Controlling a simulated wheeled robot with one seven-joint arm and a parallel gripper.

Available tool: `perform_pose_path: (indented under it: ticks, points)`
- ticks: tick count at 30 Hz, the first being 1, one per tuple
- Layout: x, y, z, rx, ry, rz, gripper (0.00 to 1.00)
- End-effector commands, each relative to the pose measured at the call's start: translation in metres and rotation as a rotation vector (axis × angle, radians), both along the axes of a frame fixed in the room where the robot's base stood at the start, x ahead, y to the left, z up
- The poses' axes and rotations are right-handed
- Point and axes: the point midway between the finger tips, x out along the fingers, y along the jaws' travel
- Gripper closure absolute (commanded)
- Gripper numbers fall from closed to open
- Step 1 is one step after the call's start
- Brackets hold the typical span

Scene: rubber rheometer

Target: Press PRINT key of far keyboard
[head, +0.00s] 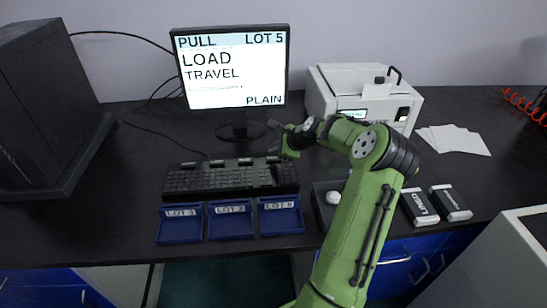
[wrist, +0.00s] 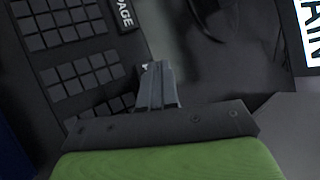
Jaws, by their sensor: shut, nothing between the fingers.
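A black keyboard (head: 215,182) lies in front of the monitor; it is the only keyboard I can make out. A row of larger labelled keys runs along its back edge, too small to read in the head view. In the wrist view, one such key reads PAGE (wrist: 124,16), beside the rows of plain keys (wrist: 62,25). My gripper (head: 277,176) is over the keyboard's right end, pointing down. In the wrist view its fingers (wrist: 156,72) are shut and empty. A trace of white shows at their tips; I cannot read PRINT anywhere, nor tell whether they touch a key.
The monitor (head: 232,68) stands behind the keyboard. Blue lot trays (head: 230,234) sit in front of it. A white printer-like device (head: 326,92) is at the back right, with paper sheets (head: 455,139) beside it.

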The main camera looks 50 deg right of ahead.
Motion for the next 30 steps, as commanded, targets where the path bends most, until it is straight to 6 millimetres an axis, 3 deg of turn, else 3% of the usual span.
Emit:
perform_pose_path:
  ticks: [15, 30]
  points:
    - [0.000, 0.000, 0.052, -0.001, 0.000, 0.001, 1.00]
    - [0.000, 0.000, 0.050, 0.000, 0.000, 0.000, 1.00]
